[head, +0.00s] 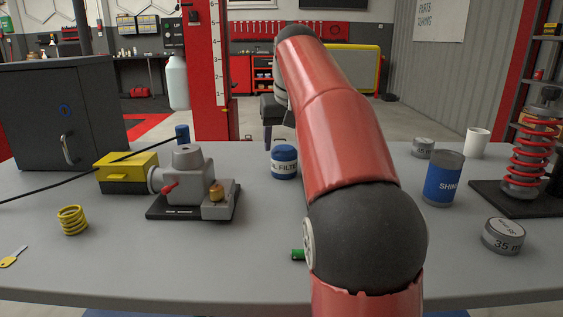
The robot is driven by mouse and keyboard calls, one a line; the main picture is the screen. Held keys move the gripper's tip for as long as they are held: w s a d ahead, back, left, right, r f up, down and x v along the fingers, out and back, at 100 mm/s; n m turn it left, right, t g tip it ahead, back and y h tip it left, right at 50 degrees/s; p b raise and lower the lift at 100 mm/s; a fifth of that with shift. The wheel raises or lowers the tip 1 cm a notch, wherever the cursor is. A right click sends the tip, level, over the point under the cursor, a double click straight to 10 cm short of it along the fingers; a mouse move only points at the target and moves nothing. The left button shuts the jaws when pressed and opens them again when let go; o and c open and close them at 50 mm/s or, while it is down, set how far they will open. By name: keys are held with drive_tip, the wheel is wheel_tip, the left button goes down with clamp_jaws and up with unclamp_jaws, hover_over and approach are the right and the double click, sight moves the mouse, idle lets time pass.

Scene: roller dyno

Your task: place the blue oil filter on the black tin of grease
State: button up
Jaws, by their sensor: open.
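The blue oil filter (284,162) stands upright on the grey table, left of my red arm, with a white label band and a pale rim. My gripper (272,135) is a small dark shape at the end of the arm, just above and behind the filter in the picture. It is open and apart from the filter, with nothing seen between its fingers. I cannot see a black tin of grease; my arm hides part of the table.
A grey pump (187,175) and yellow box (127,172) stand left, near a yellow spring (72,220). A blue can (443,180), grey tins (503,236), white cup (477,143) and red coil-over (528,155) stand right. A green-ended object (298,254) is partly behind my arm.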

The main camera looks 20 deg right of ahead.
sight(284, 147)
drive_tip(key=x, duration=0.5)
drive_tip(key=shift+w+d+f+b, duration=0.1)
drive_tip(key=shift+w+b, duration=0.05)
drive_tip(key=shift+b, duration=0.2)
drive_tip(key=shift+c, duration=0.4)
drive_tip(key=c, duration=0.8)
drive_tip(key=shift+o, duration=0.2)
wheel_tip(284, 147, up, 7)
drive_tip(key=shift+r+p, duration=0.1)
drive_tip(key=shift+p, duration=0.35)
drive_tip(key=s+a+b, duration=0.3)
drive_tip(key=s+b, duration=0.1)
drive_tip(key=s, duration=1.3)
drive_tip(key=shift+s, duration=0.35)
